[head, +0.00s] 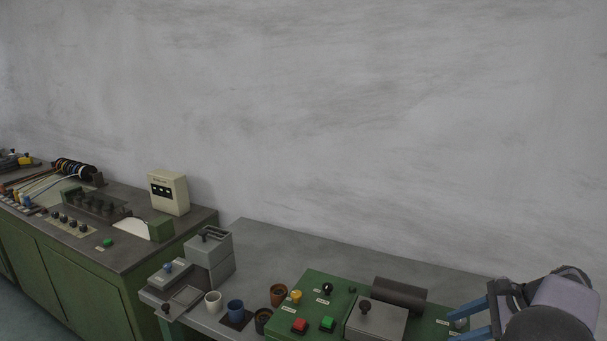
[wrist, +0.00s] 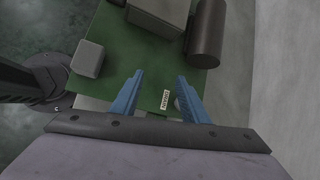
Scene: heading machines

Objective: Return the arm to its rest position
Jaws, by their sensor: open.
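My gripper (head: 474,316) is at the lower right of the head view, with its two blue fingers pointing left over the right end of the green machine panel (head: 341,291). In the wrist view my gripper (wrist: 160,92) has its fingers spread apart with nothing between them. The green panel (wrist: 118,55) lies below the fingers, with a small white label showing between them. A rounded grey part shows beside the right finger, partly hidden by it. I cannot tell from these views whether the fingers touch anything.
A dark cylinder (head: 399,295) and a grey box with a black knob (head: 377,322) stand left of my gripper. Red (head: 300,325) and green (head: 327,323) buttons and several cups stand farther left. A green cabinet (head: 95,299) is at far left. The wall stands behind.

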